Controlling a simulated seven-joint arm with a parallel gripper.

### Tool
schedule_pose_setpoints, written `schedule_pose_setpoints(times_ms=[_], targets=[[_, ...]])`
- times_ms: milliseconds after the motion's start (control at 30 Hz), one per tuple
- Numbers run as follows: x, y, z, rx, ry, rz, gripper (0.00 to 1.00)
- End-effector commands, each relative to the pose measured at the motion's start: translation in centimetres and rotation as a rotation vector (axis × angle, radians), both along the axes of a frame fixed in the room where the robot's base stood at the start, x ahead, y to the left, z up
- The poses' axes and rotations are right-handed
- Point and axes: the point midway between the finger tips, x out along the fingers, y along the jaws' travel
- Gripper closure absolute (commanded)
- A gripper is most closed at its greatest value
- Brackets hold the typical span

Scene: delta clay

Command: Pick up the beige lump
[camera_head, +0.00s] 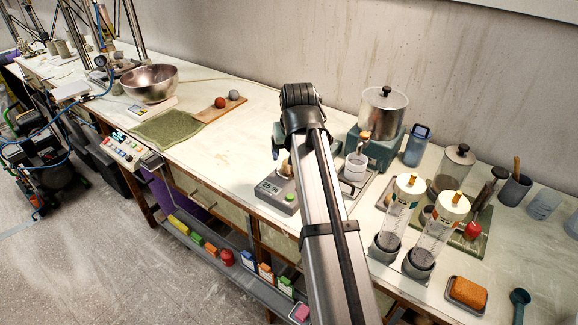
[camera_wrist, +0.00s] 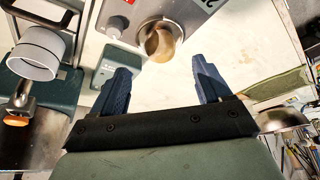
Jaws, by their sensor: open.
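The beige lump (camera_head: 286,167) sits on the small grey scale (camera_head: 277,193) on the bench, partly hidden by my arm in the head view. In the wrist view the lump (camera_wrist: 159,43) is rounded and tan, on the round metal pan of the scale (camera_wrist: 196,14). My gripper (camera_wrist: 161,76) is open and empty, its two blue fingers apart. The lump shows beyond the fingertips, roughly centred between them, and nothing is between the fingers. In the head view my gripper (camera_head: 277,143) is mostly hidden behind my arm.
A white cup (camera_wrist: 36,55) stands left in the wrist view, near a steel pot (camera_head: 383,110) on a hot plate. Two clear cylinders (camera_head: 396,215) stand to the right. A green mat (camera_head: 168,130) and metal bowl (camera_head: 150,82) lie left. Bench left of the scale is clear.

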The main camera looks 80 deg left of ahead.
Motion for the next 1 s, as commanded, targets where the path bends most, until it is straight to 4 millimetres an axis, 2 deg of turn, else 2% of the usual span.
schedule_pose_setpoints(times_ms=[167,500,733,767,1000], targets=[[-0.1,0.4,-1.0,-0.002,0.000,0.000,0.23],[-0.2,1.8,-4.6,-0.001,0.000,0.000,0.23],[-0.2,1.9,-4.8,0.000,0.000,0.000,0.23],[-0.2,1.9,-4.8,0.000,0.000,0.000,0.24],[-0.2,1.9,-4.8,0.000,0.000,0.000,0.47]])
